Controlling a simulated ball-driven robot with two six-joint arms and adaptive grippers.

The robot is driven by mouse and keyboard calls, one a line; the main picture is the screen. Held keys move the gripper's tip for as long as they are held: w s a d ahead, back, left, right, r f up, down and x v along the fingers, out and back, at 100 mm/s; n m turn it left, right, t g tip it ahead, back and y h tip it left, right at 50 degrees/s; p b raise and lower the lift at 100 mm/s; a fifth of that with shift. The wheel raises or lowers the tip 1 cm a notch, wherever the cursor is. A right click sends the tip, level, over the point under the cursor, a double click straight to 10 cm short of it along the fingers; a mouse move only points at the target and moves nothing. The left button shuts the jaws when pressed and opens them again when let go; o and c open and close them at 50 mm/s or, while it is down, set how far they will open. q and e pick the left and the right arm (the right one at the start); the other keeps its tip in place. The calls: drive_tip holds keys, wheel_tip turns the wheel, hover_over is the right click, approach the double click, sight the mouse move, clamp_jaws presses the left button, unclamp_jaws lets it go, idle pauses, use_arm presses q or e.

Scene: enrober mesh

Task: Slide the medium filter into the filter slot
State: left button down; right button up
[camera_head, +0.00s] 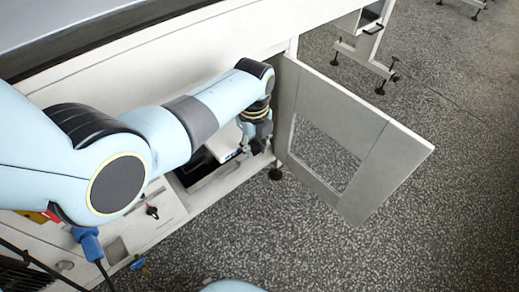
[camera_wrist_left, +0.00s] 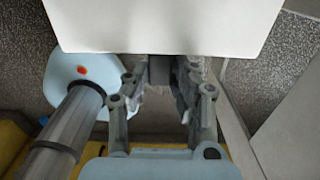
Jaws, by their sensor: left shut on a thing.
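The medium filter is a white, flat-faced block. It shows in the head view (camera_head: 222,142) at the cabinet opening and fills the top of the left wrist view (camera_wrist_left: 165,25). My left gripper (camera_head: 250,147) is at its outer side, beside the open door. In the wrist view my left gripper (camera_wrist_left: 160,82) is shut on a dark grey piece at the filter's near edge. The filter slot (camera_head: 203,172) appears as a dark opening in the machine, partly hidden by my arm. How far the filter sits inside it I cannot tell. My right gripper is not in view.
The cabinet door (camera_head: 350,115), with a rectangular window, stands open to the right of my gripper. A ledge with a black knob (camera_head: 152,211) lies left of the opening. Speckled floor (camera_head: 400,230) is free in front and to the right.

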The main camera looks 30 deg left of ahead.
sight(235, 130)
use_arm(q)
drive_tip(key=shift+w+a, duration=0.1)
drive_tip(key=shift+a, duration=0.05)
drive_tip(key=shift+r+p, duration=0.1)
drive_tip(key=shift+p, duration=0.55)
idle(1.5)
drive_tip(key=shift+w+a+b, duration=0.15)
drive_tip(key=shift+w+a, duration=0.15)
drive_tip(key=shift+a, duration=0.45)
drive_tip(key=shift+w+a+b, duration=0.15)
drive_tip(key=shift+w+a, duration=0.15)
drive_tip(key=shift+a, duration=0.4)
drive_tip(key=c, duration=1)
unclamp_jaws()
drive_tip(key=shift+c, duration=0.2)
